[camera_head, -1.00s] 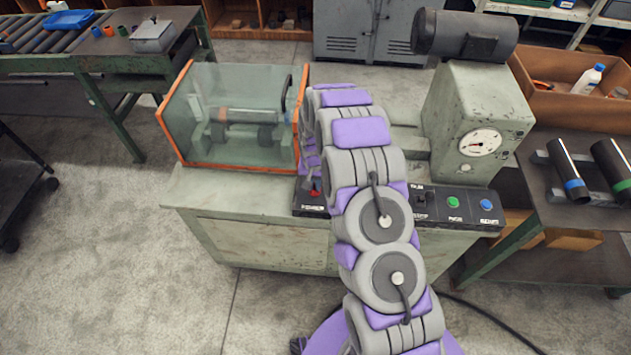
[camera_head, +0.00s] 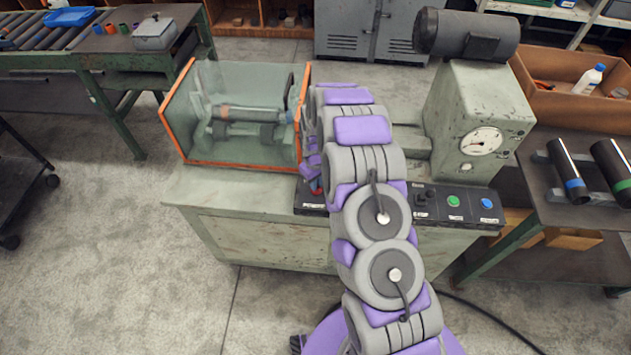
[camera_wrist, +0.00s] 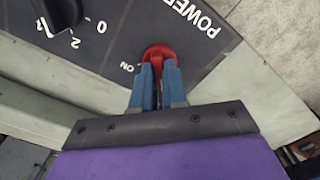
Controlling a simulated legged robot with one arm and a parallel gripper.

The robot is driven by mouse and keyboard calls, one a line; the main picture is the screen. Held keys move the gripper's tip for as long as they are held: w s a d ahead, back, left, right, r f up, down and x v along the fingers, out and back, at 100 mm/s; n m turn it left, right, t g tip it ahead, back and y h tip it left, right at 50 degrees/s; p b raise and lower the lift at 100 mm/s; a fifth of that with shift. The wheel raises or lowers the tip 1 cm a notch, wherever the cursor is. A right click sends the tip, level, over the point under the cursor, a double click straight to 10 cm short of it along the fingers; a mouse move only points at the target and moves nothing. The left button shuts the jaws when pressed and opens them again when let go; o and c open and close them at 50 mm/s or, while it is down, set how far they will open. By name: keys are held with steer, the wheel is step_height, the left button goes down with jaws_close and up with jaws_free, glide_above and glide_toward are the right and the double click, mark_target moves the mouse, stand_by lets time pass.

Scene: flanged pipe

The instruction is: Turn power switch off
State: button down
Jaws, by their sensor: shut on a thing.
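The power switch has a red handle (camera_wrist: 158,52) on a black control panel (camera_wrist: 205,65) marked POWER, with ON printed beside the handle. My gripper (camera_wrist: 158,72) is shut on the red handle, its two blue-grey fingers on it in the wrist view. In the head view only a bit of the red handle (camera_head: 316,187) shows beside my arm, at the left part of the panel (camera_head: 475,206). My arm hides the middle of the panel and most of the gripper there.
A black rotary knob (camera_wrist: 62,12) with numbers is near the switch. An orange-framed clear guard (camera_head: 240,115) stands behind on the green machine (camera_head: 265,240).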

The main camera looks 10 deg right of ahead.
steer(key=shift+s+f, duration=0.1)
steer(key=shift+s, duration=0.1)
stand_by(0.4)
steer(key=c, duration=1.2)
jaws_free()
steer(key=shift+w, duration=0.1)
steer(key=shift+o, duration=0.2)
step_height(320, 180, up, 17)
steer(key=p, duration=0.1)
steer(key=shift+r, duration=0.2)
